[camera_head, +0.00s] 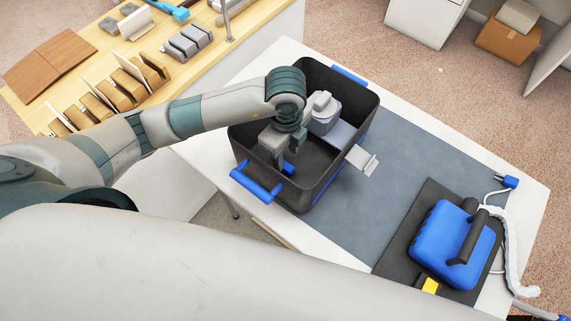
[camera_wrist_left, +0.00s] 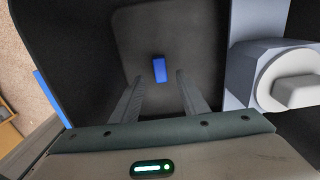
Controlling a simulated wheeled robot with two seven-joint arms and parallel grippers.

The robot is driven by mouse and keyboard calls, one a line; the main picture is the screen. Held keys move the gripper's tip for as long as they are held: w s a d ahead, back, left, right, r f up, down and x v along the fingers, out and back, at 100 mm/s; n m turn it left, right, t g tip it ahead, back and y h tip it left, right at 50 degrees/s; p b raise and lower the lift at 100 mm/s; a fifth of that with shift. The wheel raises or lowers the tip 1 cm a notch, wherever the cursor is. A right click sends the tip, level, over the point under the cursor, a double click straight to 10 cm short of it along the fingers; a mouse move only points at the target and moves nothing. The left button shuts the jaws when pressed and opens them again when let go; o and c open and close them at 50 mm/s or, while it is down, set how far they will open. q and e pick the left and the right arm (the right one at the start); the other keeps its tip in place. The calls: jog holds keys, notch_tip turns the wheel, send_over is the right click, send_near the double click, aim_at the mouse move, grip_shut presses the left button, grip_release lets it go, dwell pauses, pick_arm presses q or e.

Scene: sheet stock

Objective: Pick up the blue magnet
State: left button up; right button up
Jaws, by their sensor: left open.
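The blue magnet (camera_wrist_left: 159,69) is a small blue block on the dark floor of the black bin (camera_head: 304,198), seen in the left wrist view. My left gripper (camera_head: 281,165) reaches down into the bin in the head view. In the left wrist view, the fingers of the left gripper (camera_wrist_left: 159,80) are open and empty. The magnet shows between and just beyond the fingertips, apart from both. In the head view the arm and gripper cover part of the bin's inside, and I cannot pick out the magnet there for sure. My right gripper is not in view.
A grey device (camera_head: 323,113) sits inside the bin, close beside the left gripper; it also shows in the wrist view (camera_wrist_left: 285,80). The bin has blue handles (camera_head: 257,186). A blue case (camera_head: 447,240) stands on a dark mat at right. The grey mat (camera_head: 410,165) between is mostly clear.

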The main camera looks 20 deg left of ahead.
aim_at(286, 165)
pick_arm(q)
jog(key=shift+f, duration=0.1)
jog(key=shift+f+p, duration=0.6)
jog(key=shift+p, duration=0.1)
notch_tip(286, 165, down, 3)
jog(key=shift+p, duration=0.65)
jog(key=shift+f, duration=0.4)
jog(key=shift+c, duration=0.3)
grip_shut()
